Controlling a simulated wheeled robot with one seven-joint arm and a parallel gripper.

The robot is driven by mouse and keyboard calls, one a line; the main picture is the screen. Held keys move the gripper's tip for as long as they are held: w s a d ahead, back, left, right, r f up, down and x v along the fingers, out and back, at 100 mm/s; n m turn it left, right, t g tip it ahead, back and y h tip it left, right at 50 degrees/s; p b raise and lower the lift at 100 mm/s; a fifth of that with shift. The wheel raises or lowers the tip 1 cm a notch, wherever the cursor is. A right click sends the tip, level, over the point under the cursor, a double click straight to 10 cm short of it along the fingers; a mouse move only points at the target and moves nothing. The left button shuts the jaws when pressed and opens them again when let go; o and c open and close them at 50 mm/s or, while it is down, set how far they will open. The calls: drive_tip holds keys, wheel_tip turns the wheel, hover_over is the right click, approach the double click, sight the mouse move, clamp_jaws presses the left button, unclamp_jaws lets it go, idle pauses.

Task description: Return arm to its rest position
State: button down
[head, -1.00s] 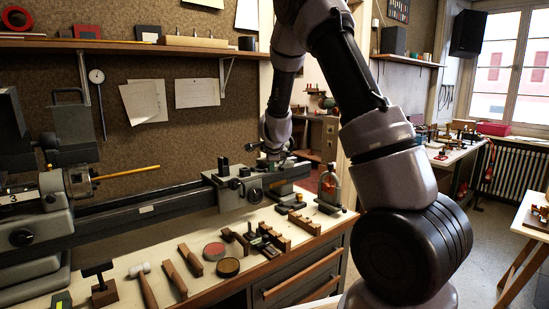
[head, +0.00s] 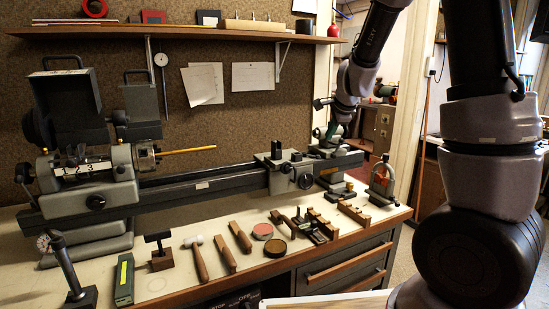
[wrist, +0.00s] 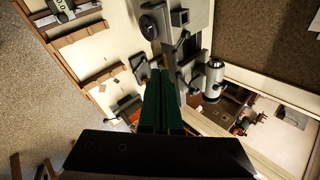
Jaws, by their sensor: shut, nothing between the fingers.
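My gripper (head: 332,132) hangs over the right end of the lathe, beyond the tailstock (head: 292,172). It holds nothing. In the wrist view its two green fingers (wrist: 161,80) lie side by side, shut, pointing toward the lathe's end and the bench below. The arm is stretched out from the right side of the head view. Whether the fingertips clear the lathe's end parts is hard to tell.
The lathe bed (head: 215,184) runs along the bench (head: 180,285). A mallet (head: 198,262), several wooden-handled tools and two round tins, one of them red (head: 262,230), lie in front. A shelf (head: 200,32) hangs above.

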drive_tip(key=s+r+n+y, duration=0.3)
drive_tip(key=s+r+n, duration=0.4)
drive_tip(key=s+r, duration=0.5)
drive_tip(key=s+n+h, duration=0.1)
drive_tip(key=s+n, duration=0.5)
drive_tip(key=s, duration=1.2)
drive_tip(key=shift+d+r+g+h, duration=0.35)
drive_tip(key=shift+g+h, duration=0.05)
